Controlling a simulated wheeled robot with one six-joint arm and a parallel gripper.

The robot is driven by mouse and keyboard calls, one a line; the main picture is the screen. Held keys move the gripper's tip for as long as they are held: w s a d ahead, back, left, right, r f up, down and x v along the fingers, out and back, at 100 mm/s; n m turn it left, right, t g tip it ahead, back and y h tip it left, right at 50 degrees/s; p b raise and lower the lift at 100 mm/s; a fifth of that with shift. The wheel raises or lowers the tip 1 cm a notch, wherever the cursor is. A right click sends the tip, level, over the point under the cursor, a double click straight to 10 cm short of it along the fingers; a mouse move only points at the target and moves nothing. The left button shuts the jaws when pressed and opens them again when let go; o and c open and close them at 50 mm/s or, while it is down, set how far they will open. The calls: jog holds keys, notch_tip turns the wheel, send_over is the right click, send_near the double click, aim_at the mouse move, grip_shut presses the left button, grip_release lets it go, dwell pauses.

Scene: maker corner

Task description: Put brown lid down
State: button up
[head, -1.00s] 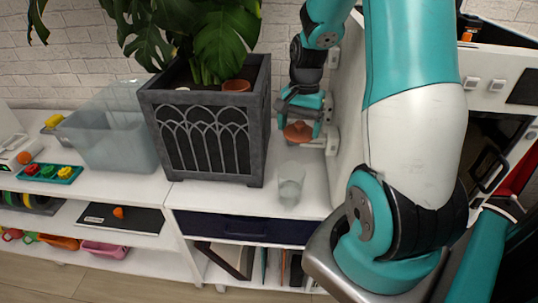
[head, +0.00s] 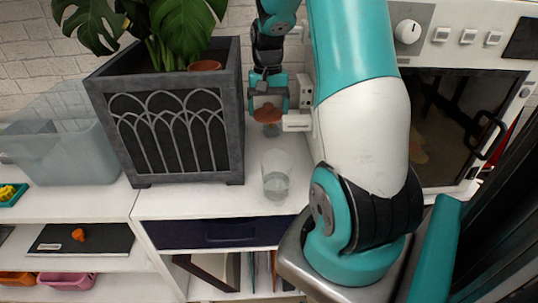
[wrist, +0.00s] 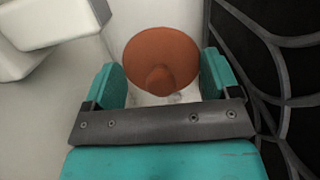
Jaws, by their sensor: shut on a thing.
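The brown lid (head: 267,113), round with a small knob, is at my gripper (head: 268,98), just right of the planter in the head view. The wrist view also shows the lid (wrist: 163,55), knob towards me, between the two teal fingers of my gripper (wrist: 162,82). My gripper is shut on the lid. A small greyish thing (head: 271,130) shows just under the lid; I cannot tell whether they touch.
A dark planter (head: 180,120) with a leafy plant stands close left of my gripper. A clear glass (head: 276,175) stands in front on the white shelf top (head: 190,203). A white unit with a dark door (head: 455,125) is at the right.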

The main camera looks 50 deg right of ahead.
aim_at(268, 103)
notch_tip(268, 103, down, 15)
jog(key=shift+r, duration=0.1)
dwell(0.4)
jog(key=o, duration=0.8)
jog(key=shift+o, duration=0.2)
jog(key=r, duration=0.8)
jog(key=d+r, duration=0.1)
jog(key=r, duration=0.3)
jog(key=shift+w+d, duration=0.1)
jog(key=shift+w, duration=0.3)
